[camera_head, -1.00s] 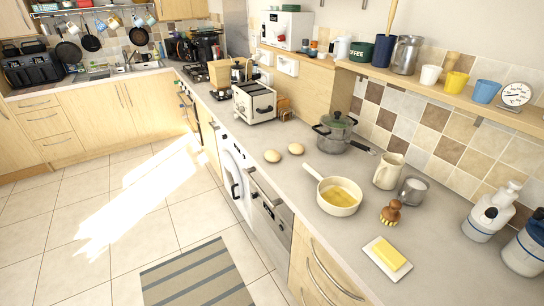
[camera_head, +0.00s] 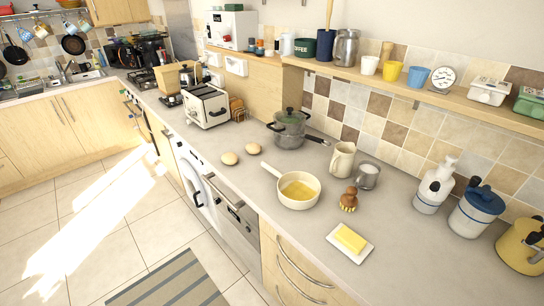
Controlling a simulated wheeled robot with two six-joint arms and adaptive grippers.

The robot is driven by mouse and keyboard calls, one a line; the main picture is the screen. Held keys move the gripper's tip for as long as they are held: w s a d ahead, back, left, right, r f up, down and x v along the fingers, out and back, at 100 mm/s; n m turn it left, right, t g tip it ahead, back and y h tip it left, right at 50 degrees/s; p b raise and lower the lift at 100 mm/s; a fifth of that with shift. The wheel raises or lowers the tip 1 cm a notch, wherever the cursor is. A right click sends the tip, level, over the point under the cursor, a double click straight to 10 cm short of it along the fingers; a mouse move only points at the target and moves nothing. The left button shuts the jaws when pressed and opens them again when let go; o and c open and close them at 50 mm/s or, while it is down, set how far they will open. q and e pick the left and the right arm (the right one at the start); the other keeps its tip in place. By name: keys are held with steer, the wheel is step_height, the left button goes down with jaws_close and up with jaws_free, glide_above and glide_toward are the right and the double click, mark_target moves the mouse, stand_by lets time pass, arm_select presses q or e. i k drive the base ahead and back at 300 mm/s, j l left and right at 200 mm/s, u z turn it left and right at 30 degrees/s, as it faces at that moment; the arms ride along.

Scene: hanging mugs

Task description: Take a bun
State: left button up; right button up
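Two round tan buns lie on the grey counter (camera_head: 205,152). The left bun (camera_head: 230,158) is nearer the counter's front edge. The right bun (camera_head: 253,149) is a little farther back, and a small gap shows between them. Both are between the white toaster and the cream pan. Neither of my grippers is in the head view.
The cream pan (camera_head: 298,190) with yellow contents is right of the buns, its handle pointing toward them. A lidded grey pot (camera_head: 289,128) stands behind. The white toaster (camera_head: 207,105) is to the left. A butter dish (camera_head: 350,243), brush (camera_head: 348,199) and jug (camera_head: 342,160) are farther right.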

mark_target(230, 158)
steer(key=i+j+z, duration=0.15)
steer(key=j+z, duration=0.2)
steer(key=i+j+z, duration=0.15)
steer(key=j+z, duration=0.15)
steer(key=i+j+z, duration=0.1)
steer(key=j+z, duration=0.65)
steer(key=j, duration=1)
steer(key=j+z, duration=0.15)
steer(key=j, duration=0.95)
steer(key=j+z, duration=0.1)
steer(key=j, duration=1)
steer(key=k+j+z, duration=0.1)
steer(key=j, duration=0.95)
